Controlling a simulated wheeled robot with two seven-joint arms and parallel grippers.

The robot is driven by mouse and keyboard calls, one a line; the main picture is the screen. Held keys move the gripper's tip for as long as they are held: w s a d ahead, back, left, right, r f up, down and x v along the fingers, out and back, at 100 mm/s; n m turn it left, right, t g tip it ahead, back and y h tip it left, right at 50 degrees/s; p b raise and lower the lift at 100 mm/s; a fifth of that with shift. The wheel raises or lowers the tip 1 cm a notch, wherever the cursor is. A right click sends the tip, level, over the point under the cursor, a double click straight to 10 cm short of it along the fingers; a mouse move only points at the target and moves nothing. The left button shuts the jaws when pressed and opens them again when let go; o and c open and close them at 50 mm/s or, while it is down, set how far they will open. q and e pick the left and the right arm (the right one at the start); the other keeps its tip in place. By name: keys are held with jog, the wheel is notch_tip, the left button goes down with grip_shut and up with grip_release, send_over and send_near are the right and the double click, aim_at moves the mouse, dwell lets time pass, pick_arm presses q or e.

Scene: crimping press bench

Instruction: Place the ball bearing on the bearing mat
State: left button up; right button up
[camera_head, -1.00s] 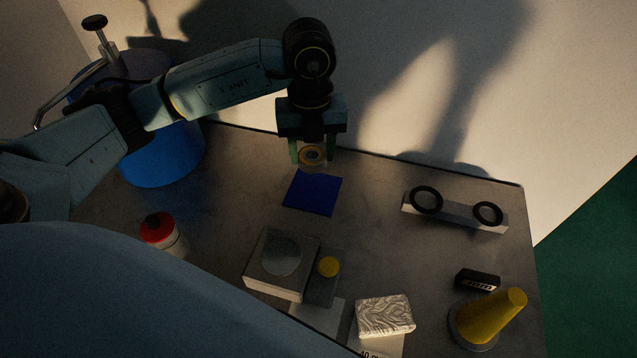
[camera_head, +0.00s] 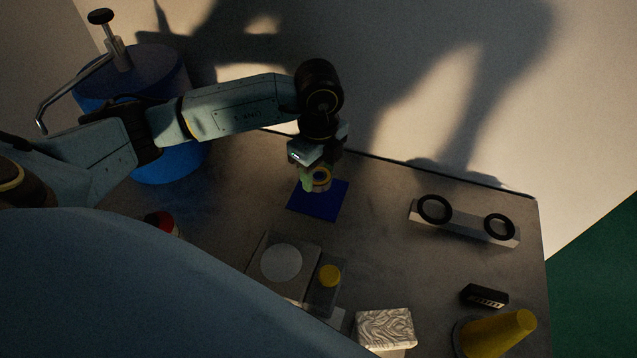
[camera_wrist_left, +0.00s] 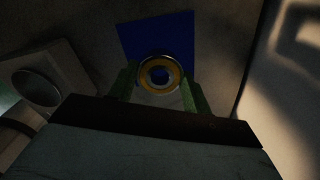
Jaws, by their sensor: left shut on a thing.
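The ball bearing (camera_head: 321,177) is a ring with a golden-orange face and a dark centre. My left gripper (camera_head: 315,179), with green fingers, is shut on it. In the left wrist view the bearing (camera_wrist_left: 160,75) sits between the two fingers (camera_wrist_left: 160,88), with the blue mat behind it. The blue bearing mat (camera_head: 318,205) lies flat on the bench, and the bearing is over its far part. The mat also shows in the left wrist view (camera_wrist_left: 135,38). I cannot tell whether the bearing touches the mat. My right gripper is not in view.
A grey block with a round disc (camera_head: 281,263) and a yellow button (camera_head: 330,275) stand in front of the mat. A stand with two black rings (camera_head: 465,222) is at the right. A yellow cone (camera_head: 497,335), a black box (camera_head: 485,295) and a patterned block (camera_head: 385,327) are nearer.

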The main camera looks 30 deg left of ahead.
aim_at(319, 175)
pick_arm(q)
notch_tip(319, 175, down, 4)
jog(key=shift+f, duration=0.1)
jog(key=shift+f, duration=0.15)
jog(key=o, duration=1.2)
notch_tip(319, 175, up, 12)
jog(key=shift+r, duration=0.25)
jog(key=shift+s+f, duration=0.1)
